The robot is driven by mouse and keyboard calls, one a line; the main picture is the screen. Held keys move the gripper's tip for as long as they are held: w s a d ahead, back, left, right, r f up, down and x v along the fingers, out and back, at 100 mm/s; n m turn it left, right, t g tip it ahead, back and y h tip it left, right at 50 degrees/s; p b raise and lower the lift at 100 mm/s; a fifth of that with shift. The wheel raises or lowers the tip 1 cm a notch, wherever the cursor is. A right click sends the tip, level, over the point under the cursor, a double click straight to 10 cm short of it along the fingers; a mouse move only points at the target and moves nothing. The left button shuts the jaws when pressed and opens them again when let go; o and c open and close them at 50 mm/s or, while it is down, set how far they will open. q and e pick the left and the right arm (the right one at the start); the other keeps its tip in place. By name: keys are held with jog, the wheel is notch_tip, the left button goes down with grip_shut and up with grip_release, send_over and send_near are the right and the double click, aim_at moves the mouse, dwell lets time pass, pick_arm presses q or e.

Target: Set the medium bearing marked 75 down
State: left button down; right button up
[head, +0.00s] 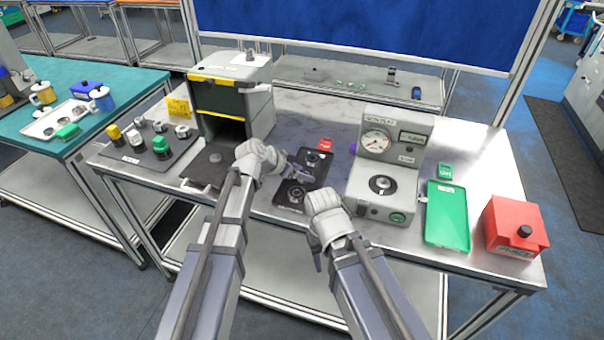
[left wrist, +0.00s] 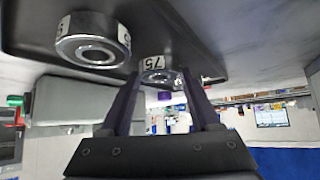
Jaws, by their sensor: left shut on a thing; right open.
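The medium bearing marked 75 (left wrist: 158,66), a silver ring with a white label, is between the fingers of my left gripper (left wrist: 160,85) in the left wrist view. My left gripper (head: 304,174) is shut on it, low over the black tray (head: 322,172) in the head view. The gripper hides the bearing there. I cannot tell whether the bearing touches the tray. A larger silver bearing (left wrist: 92,42) with a label sits on the tray beside it. My right gripper (head: 322,205) is open and empty, near the table's front edge; its fingertips are mostly hidden.
A gauge device (head: 388,165) stands right of the tray. A green tray (head: 447,215) and a red box (head: 515,228) lie farther right. A machine with a dark opening (head: 232,98) and a dark pad with several small parts (head: 152,160) are on the left.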

pick_arm(q)
jog(key=shift+c, duration=0.6)
grip_release()
jog(key=shift+r+p, duration=0.2)
jog(key=shift+p, duration=0.1)
jog(key=p+v, duration=0.8)
jog(key=v, duration=0.3)
jog(key=s+f+n+g+y, duration=0.3)
jog(key=s+y, duration=0.1)
jog(key=s, duration=0.6)
jog(key=s+f+n+g+y, duration=0.2)
jog(key=s+n+g+y, duration=0.1)
jog(key=s, duration=0.8)
jog(key=shift+d+f+n+y, duration=0.3)
jog(key=shift+d+f+y, duration=0.1)
jog(key=shift+y, duration=0.3)
jog(key=shift+s, duration=0.1)
